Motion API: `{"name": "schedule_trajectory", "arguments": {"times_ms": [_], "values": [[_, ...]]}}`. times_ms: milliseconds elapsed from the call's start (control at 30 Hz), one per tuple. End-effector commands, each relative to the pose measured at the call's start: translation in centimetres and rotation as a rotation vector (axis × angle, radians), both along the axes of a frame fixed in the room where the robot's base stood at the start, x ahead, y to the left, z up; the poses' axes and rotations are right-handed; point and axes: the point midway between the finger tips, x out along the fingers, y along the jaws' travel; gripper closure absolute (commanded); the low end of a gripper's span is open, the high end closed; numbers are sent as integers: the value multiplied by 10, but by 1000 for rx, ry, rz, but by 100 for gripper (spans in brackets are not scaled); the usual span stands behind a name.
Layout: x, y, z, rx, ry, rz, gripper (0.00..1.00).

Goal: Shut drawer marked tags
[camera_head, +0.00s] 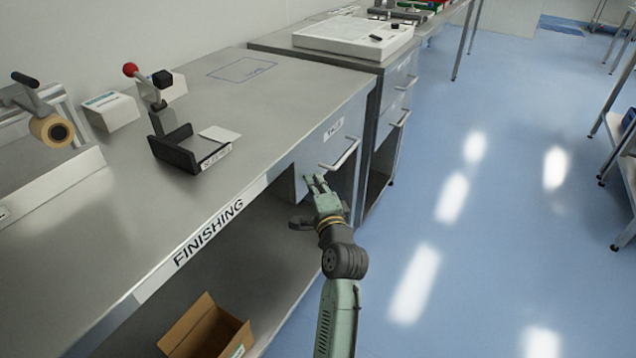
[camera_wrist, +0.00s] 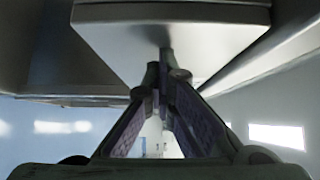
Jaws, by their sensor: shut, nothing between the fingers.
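The drawer marked "TAGS" (camera_head: 311,150) is under the far end of the steel FINISHING bench. Its bar handle (camera_head: 345,156) is on the front, below the label. I cannot tell from the head view how far the drawer stands out. My gripper (camera_head: 314,180) is just below the drawer front, left of the handle and not on it. In the wrist view my gripper (camera_wrist: 163,62) is shut and empty, its tips close together. A pale grey box-like part (camera_wrist: 185,30), likely the drawer, hangs over the fingertips. I cannot tell whether they touch it.
The FINISHING bench (camera_head: 250,110) bears a red-knobbed lever tool (camera_head: 180,150) and a white box (camera_head: 110,110). An open cardboard box (camera_head: 208,330) sits below. Another bench with drawers (camera_head: 400,85) adjoins beyond.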

Motion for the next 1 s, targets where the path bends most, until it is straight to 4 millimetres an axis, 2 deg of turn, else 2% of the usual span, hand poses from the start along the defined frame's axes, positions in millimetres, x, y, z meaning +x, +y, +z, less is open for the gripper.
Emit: {"name": "schedule_trajectory", "arguments": {"times_ms": [233, 367, 467, 800, 1000], "values": [[0, 5, -1, 1, 2, 11, 100], [-7, 4, -2, 0, 3, 10, 100], [-23, 0, -1, 1, 2, 8, 100], [-92, -17, -1, 1, 2, 0, 100], [-115, -22, 0, 1, 0, -1, 100]]}}
